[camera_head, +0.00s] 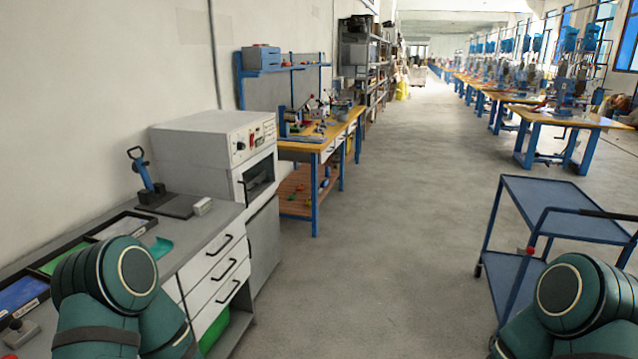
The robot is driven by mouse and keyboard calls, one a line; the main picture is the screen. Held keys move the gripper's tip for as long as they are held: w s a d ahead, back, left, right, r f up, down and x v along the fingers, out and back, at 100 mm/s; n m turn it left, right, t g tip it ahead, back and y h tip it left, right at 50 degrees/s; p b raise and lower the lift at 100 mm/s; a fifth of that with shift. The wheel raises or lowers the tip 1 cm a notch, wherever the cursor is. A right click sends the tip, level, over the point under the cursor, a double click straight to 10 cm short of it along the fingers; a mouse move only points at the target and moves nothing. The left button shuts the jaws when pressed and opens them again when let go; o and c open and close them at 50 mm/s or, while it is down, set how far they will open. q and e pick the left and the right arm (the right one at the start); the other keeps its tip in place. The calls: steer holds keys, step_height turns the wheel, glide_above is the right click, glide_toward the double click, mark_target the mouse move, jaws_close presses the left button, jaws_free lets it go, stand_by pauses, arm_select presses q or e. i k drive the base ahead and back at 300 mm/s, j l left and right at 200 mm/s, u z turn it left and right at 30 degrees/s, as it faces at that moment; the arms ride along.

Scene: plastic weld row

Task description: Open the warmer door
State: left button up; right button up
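The warmer (203,142) is a white box-shaped unit against the left wall, past the end of the grey bench. A control panel with knobs and a red button is at the top of its front. Its door (257,181) has a dark window and faces right toward the aisle; it looks closed, seen at a steep angle. Parts of my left arm show at the bottom left and of my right arm at the bottom right. Neither gripper is in view.
A grey bench (222,229) with white drawers, trays and a blue-handled hand press (146,172) stands at the left, in front of the warmer. A blue two-shelf cart (560,205) stands at the right. The grey floor (390,230) between them is clear.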

mark_target(237, 182)
steer(key=i, duration=1.5)
steer(key=i+l+u, duration=0.15)
steer(key=i, duration=0.6)
steer(key=i+l+u, duration=0.15)
steer(key=i, duration=0.55)
